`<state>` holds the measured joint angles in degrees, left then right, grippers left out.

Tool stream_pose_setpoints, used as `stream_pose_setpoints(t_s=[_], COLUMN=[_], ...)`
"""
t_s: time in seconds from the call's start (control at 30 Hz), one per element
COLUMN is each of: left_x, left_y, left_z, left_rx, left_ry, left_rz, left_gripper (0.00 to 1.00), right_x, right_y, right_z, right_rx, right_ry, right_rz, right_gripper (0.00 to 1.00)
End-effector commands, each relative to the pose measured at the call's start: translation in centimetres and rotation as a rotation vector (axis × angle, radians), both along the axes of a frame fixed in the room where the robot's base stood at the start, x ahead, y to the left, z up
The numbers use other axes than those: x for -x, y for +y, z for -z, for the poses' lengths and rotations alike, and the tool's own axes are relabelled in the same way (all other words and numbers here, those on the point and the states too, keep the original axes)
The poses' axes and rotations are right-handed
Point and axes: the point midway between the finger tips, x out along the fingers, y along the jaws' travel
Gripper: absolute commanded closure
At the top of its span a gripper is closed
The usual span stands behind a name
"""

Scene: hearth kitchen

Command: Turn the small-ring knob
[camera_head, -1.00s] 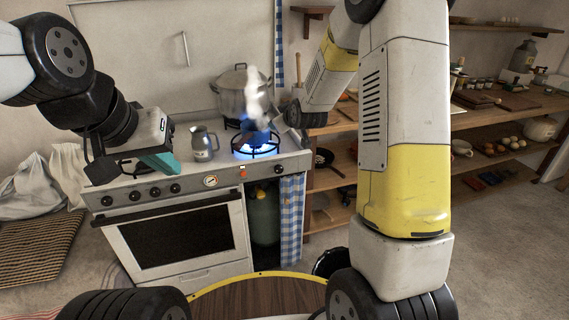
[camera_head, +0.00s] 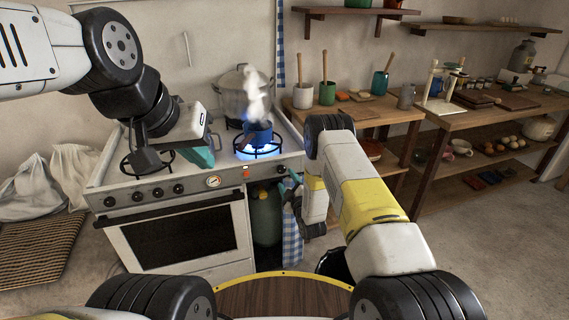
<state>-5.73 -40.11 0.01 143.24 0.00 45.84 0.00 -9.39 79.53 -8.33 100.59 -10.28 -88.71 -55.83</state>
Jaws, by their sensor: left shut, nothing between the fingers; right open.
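The white stove (camera_head: 225,182) has several dark knobs along its front, four-odd at the left (camera_head: 158,193) and one at the far right (camera_head: 282,169). I cannot tell by label which is the small-ring knob. A blue flame burns on the right ring (camera_head: 257,152) under a steaming blue pot (camera_head: 257,132). My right gripper (camera_head: 293,179) is low at the stove's right front corner, close to the far-right knob; contact is unclear and its jaws are small in view. My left gripper (camera_head: 205,156) is shut and empty above the hob, left of the flame, with teal fingers.
A big lidded pot (camera_head: 236,97) stands at the back of the hob. A green gas cylinder (camera_head: 266,216) and a checked curtain (camera_head: 292,238) are below the right corner. Wooden shelves (camera_head: 366,112) with jars stand to the right.

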Motion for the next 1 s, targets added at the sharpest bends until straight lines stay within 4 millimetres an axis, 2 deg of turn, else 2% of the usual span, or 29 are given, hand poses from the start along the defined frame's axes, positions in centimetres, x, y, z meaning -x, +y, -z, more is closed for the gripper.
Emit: stream_pose_setpoints(t_s=[0.2, 0.33, 0.5, 0.73, 0.77, 1.0], left_x=[0.0, 0.0, 0.0, 0.0, 0.0, 0.0], left_y=[0.0, 0.0, 0.0, 0.0, 0.0, 0.0], left_z=[0.0, 0.0, 0.0, 0.0, 0.0, 0.0], left_rx=[0.0, 0.0, 0.0, 0.0, 0.0, 0.0], left_ry=[0.0, 0.0, 0.0, 0.0, 0.0, 0.0], left_rz=[0.0, 0.0, 0.0, 0.0, 0.0, 0.0], left_gripper=[1.0, 1.0, 1.0, 1.0, 1.0, 1.0], right_x=[-3.5, -5.0, -6.0, -6.0, -6.0, -6.0], right_y=[1.2, 1.7, 1.9, 1.9, 1.9, 1.9], right_z=[-0.1, 0.0, -0.1, -0.1, -0.1, -0.1], right_rx=[-0.003, -0.002, -0.002, -0.002, -0.001, -0.002], right_ry=[-0.002, 0.001, 0.002, 0.003, 0.002, 0.003], right_rz=[0.001, 0.001, 0.002, 0.001, 0.001, 0.001], right_gripper=[0.43, 0.43, 0.43, 0.43, 0.47, 0.94])
